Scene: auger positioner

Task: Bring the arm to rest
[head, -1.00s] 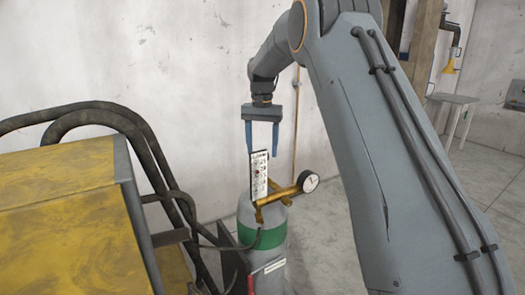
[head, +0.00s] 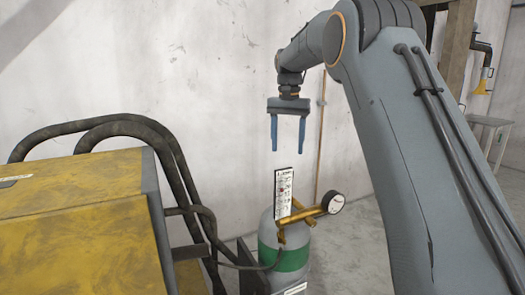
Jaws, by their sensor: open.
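My gripper (head: 288,146) hangs from my grey arm in the head view, its two blue fingers pointing down. It is open and nothing is between the fingers. A white card-like plate with dark markings (head: 284,193) stands upright just below the fingertips, at the top of a gas cylinder (head: 268,222). A clear gap shows between the fingertips and the plate. The cylinder is grey with a green band, and its lower part is cut off by the frame's edge.
A brass regulator (head: 308,212) with a round gauge (head: 333,203) sticks out to the right of the cylinder. A yellow machine (head: 75,220) with thick black hoses (head: 165,150) fills the left. A pale wall (head: 180,60) is behind. A small table (head: 488,122) stands far right.

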